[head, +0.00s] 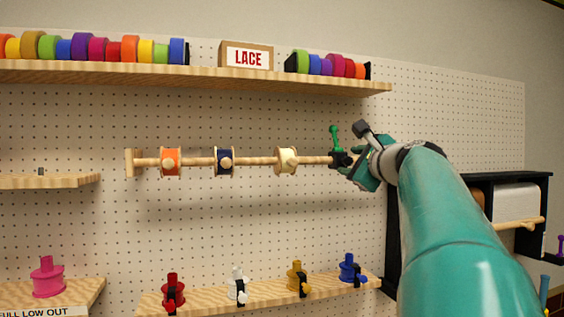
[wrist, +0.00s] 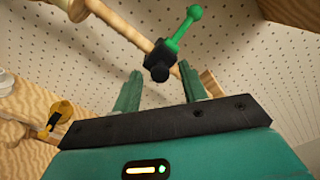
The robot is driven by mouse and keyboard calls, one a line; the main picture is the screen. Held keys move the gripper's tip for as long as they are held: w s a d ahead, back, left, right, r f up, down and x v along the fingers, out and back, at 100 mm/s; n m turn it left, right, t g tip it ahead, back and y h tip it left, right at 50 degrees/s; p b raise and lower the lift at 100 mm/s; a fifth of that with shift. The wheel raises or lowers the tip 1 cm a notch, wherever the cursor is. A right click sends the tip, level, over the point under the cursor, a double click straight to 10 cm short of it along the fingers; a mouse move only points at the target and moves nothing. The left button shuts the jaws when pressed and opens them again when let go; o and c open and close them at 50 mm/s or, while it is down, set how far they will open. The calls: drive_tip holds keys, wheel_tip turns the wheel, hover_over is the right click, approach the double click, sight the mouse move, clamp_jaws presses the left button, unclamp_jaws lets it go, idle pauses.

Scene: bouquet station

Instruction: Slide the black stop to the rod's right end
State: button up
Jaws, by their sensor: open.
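The wooden rod (head: 255,161) runs across the pegboard, with its right end hidden behind my gripper in the head view. The black stop (head: 338,160) sits on the rod's right part, with a green ball-ended lever (head: 334,137) pointing up. In the wrist view the stop (wrist: 159,61) and its green lever (wrist: 184,28) show just beyond the fingertips, roughly centred between them. The rod continues past the stop to a wooden piece (wrist: 211,83) at its right. My gripper (head: 352,166) is open at the stop; I cannot tell whether a finger touches it.
Orange (head: 171,161), navy (head: 224,160) and cream (head: 286,160) spools hang on the rod, left of the stop. A shelf (head: 200,76) with ribbon rolls and a LACE box (head: 246,56) is above. A black rack (head: 520,186) stands right.

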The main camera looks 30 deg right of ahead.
drive_tip(key=shift+w+d, duration=0.1)
drive_tip(key=shift+w, duration=0.3)
clamp_jaws()
drive_tip(key=s+d, duration=0.2)
drive_tip(key=d, duration=0.5)
drive_tip(key=shift+s+d, duration=0.3)
drive_tip(key=shift+d, duration=0.05)
unclamp_jaws()
drive_tip(key=shift+s, duration=0.1)
